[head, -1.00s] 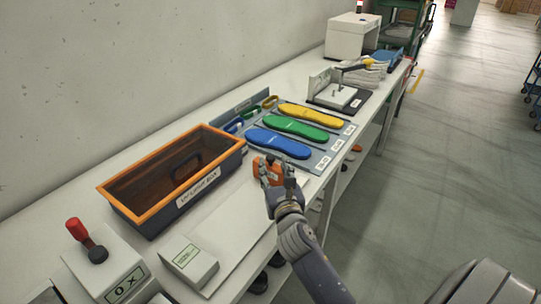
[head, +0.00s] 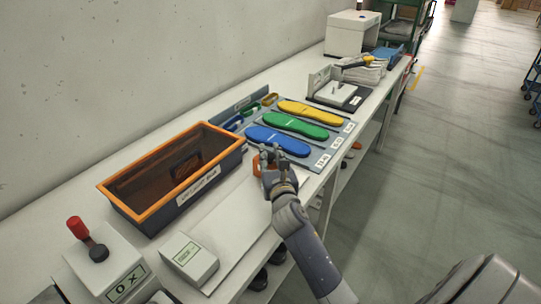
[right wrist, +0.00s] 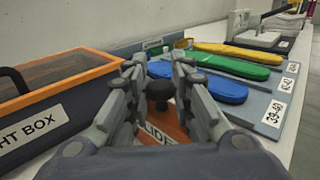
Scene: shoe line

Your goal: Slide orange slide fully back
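The orange slide (head: 257,166) lies on the bench just in front of the blue insole, mostly hidden by my right gripper (head: 268,154) in the head view. In the right wrist view the slide (right wrist: 172,130) shows as an orange plate with partly hidden lettering and an upright black knob (right wrist: 160,93). My right gripper (right wrist: 157,72) is open, with one finger on each side of the knob. A narrow gap seems to show by the knob; contact cannot be told. My left gripper is not in view.
An orange-rimmed light box (head: 130,213) stands left of the gripper. Blue (head: 278,141), green (head: 296,124) and yellow (head: 312,112) insoles lie on a grey board behind. A white box with a red lever (head: 105,265) stands at the near left.

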